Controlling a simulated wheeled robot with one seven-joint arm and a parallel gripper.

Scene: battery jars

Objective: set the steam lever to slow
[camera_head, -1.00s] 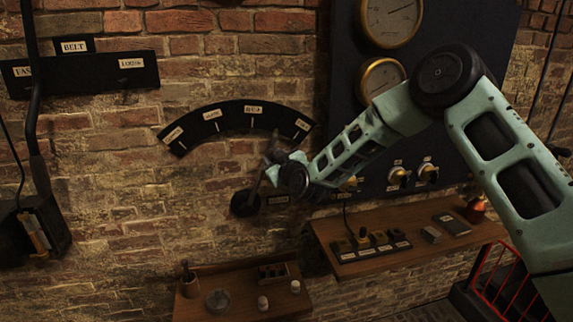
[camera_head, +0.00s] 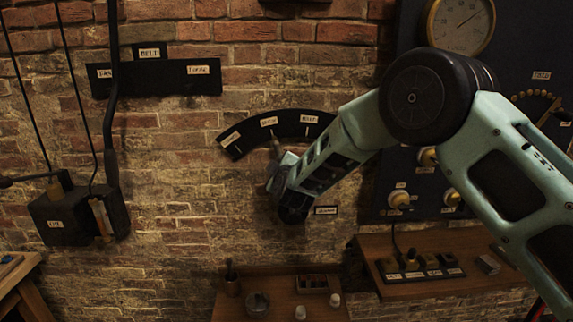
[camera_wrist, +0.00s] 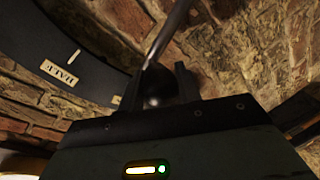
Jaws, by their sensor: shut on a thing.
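The steam lever is mostly hidden by my gripper (camera_head: 275,172) in the head view; its rod (camera_wrist: 172,35) shows in the wrist view. My gripper is shut on the lever, with the fingers on either side of it near a rounded end. The black curved scale (camera_head: 287,124) is on the brick wall above the gripper. The lever's upper end appears just below the second label from the left, which seems to read SLOW (camera_head: 268,121). The HALF label (camera_head: 309,119) is to its right; it shows upside down in the wrist view (camera_wrist: 58,73). My arm covers the scale's right end.
A dark gauge panel (camera_head: 400,165) is right of the scale, behind my arm. Below are a small shelf (camera_head: 275,300) with jars and a wooden shelf (camera_head: 430,288) with a labelled block. A black box (camera_head: 62,222) and the BELT scale (camera_head: 150,78) are at left.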

